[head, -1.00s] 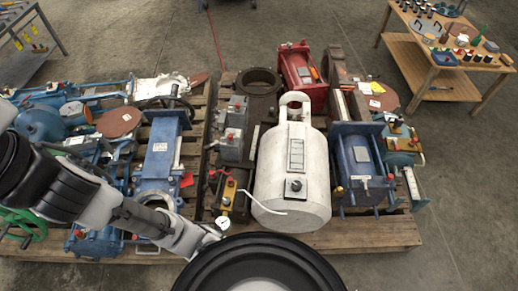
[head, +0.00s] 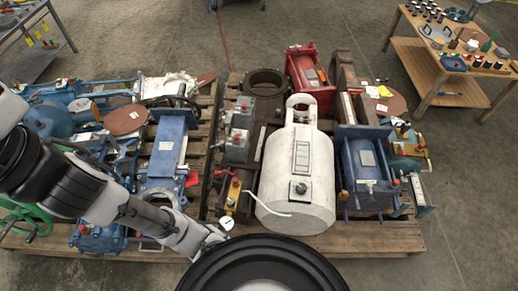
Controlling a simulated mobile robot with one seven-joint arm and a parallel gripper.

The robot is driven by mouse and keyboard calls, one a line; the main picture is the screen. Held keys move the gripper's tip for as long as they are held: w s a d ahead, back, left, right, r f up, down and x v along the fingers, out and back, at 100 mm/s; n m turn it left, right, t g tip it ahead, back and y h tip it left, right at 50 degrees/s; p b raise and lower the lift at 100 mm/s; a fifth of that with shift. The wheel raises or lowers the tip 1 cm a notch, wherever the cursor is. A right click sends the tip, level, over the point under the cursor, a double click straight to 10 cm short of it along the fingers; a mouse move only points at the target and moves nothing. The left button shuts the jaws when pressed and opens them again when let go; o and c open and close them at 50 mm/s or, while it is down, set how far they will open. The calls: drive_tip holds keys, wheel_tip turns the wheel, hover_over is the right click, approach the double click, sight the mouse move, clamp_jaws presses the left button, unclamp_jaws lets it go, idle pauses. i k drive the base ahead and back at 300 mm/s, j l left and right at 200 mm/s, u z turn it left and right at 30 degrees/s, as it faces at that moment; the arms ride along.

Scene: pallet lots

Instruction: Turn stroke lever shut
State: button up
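No lever in the head view is labelled clearly enough for me to name it the stroke lever. A thin white lever (head: 272,212) sticks out to the left from the lower front of a white cylinder (head: 318,165), below a dark knob (head: 301,189). A yellow block with red knobs (head: 233,192) stands just left of the cylinder. My gripper (head: 222,238) is at the pallet's front edge, below the yellow block and left of the lever, apart from the lever. Its fingers are too small and partly hidden to tell open from shut.
Blue actuators (head: 163,150) crowd the left pallet. A red actuator (head: 312,80) and a blue one (head: 367,172) stand behind and right of the cylinder. A wooden table (head: 432,68) is at the back right. The floor at front right is clear.

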sight(222, 144)
drive_tip(key=i+j, duration=0.15)
drive_tip(key=j, duration=0.25)
drive_tip(key=i+j, duration=0.15)
drive_tip(key=j, duration=0.2)
drive_tip(key=i+j, duration=0.1)
drive_tip(key=j, duration=0.3)
